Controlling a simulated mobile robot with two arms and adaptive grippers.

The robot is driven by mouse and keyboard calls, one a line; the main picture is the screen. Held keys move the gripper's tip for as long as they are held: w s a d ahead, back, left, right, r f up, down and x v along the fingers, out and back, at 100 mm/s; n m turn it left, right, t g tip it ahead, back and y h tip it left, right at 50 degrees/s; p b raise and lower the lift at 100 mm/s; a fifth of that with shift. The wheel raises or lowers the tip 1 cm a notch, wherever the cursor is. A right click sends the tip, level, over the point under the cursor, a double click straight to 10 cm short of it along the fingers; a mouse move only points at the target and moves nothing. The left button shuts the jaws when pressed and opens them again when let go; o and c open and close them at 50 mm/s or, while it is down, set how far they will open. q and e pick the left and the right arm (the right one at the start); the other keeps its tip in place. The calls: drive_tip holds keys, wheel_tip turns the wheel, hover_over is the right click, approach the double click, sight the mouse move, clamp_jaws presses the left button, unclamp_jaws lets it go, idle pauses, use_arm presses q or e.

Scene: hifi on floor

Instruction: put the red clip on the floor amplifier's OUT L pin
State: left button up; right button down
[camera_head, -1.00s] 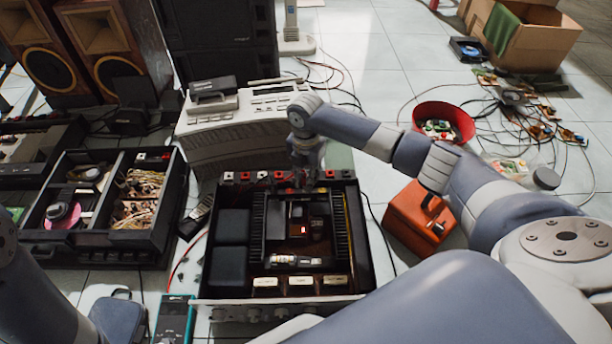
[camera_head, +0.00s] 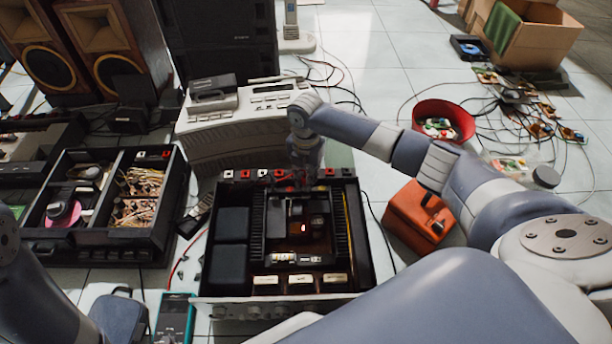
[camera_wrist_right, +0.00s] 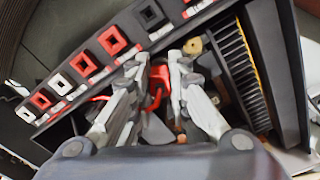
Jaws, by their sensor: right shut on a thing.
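The floor amplifier (camera_head: 366,240) is an open black chassis in the middle of the head view. A row of red, white and black square terminals runs along its far edge; the wrist view shows them closer, such as a red terminal (camera_wrist_right: 113,40). Their labels are too small to read, so I cannot tell which is OUT L. My right gripper (camera_wrist_right: 160,65) is shut on the red clip (camera_wrist_right: 158,82), beside the terminal row. In the head view, my right gripper (camera_head: 304,178) is small and dark at the far edge, and the clip is indistinct.
A white device (camera_head: 235,140) stands just behind the amplifier. An orange box (camera_head: 415,220) and a red bowl (camera_head: 443,112) are to the right. A black parts case (camera_head: 95,245) is to the left. A teal meter (camera_head: 175,318) lies in front. Clear tiles show at the upper right.

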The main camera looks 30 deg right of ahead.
drive_tip(key=shift+f, duration=0.35)
idle(0.4)
drive_tip(key=c, duration=1.4)
unclamp_jaws()
drive_tip(key=shift+c, duration=0.2)
wheel_tip(320, 180, up, 12)
drive_tip(key=shift+a, duration=0.1)
